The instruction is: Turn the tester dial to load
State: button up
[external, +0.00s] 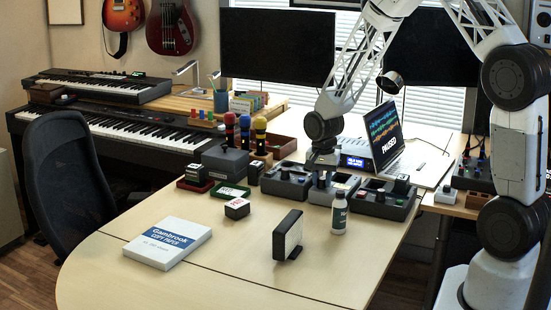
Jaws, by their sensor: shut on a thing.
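Several dark grey boxes with controls stand in a row at the right middle of the table. The middle box (343,183) is under my gripper (321,178), which points straight down at its top. My gripper is shut on what looks like the tester dial on this box. The fingers hide most of the dial, and its pointer and markings are too small to read. The left box (287,188) and the right box (375,207) stand close on either side, with small knobs or blocks on top.
A black-framed panel (288,236) stands upright nearer the front. A laptop (384,135) showing "PAUSED" is behind. A copy paper pack (167,243) lies at left.

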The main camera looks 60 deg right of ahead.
aim_at(320, 177)
jog(key=shift+m, duration=1.4)
jog(key=o, duration=0.9)
jog(key=shift+r, duration=3.95)
